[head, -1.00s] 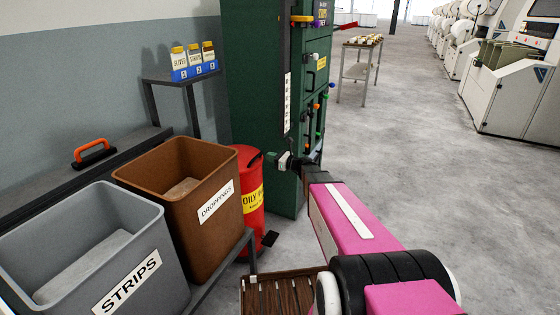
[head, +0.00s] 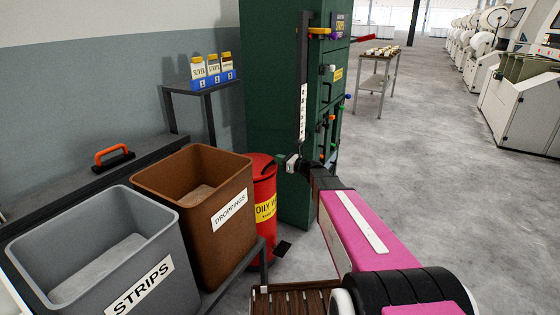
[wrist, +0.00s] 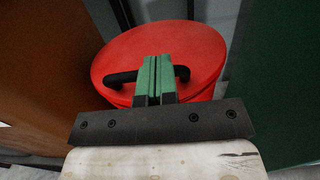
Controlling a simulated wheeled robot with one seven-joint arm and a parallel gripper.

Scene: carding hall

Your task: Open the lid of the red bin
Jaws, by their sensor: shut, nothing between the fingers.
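The red bin (head: 265,194) stands on the floor between the brown bin and the green cabinet, with a yellow label on its front. Its round red lid (wrist: 160,40) fills the middle of the wrist view and looks closed. A black bar handle (wrist: 121,79) lies across the lid, its middle hidden behind my fingers. My gripper (wrist: 156,60) has green fingers pressed together, with nothing between them. The fingers overlap the handle in the wrist view; I cannot tell whether they touch it. In the head view my gripper (head: 283,163) is at the bin's top right.
The brown droppings bin (head: 185,167) is close on the left, with the grey strips bin (head: 108,215) beyond it. The green cabinet (head: 270,90) stands close behind and right. Open floor lies to the right.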

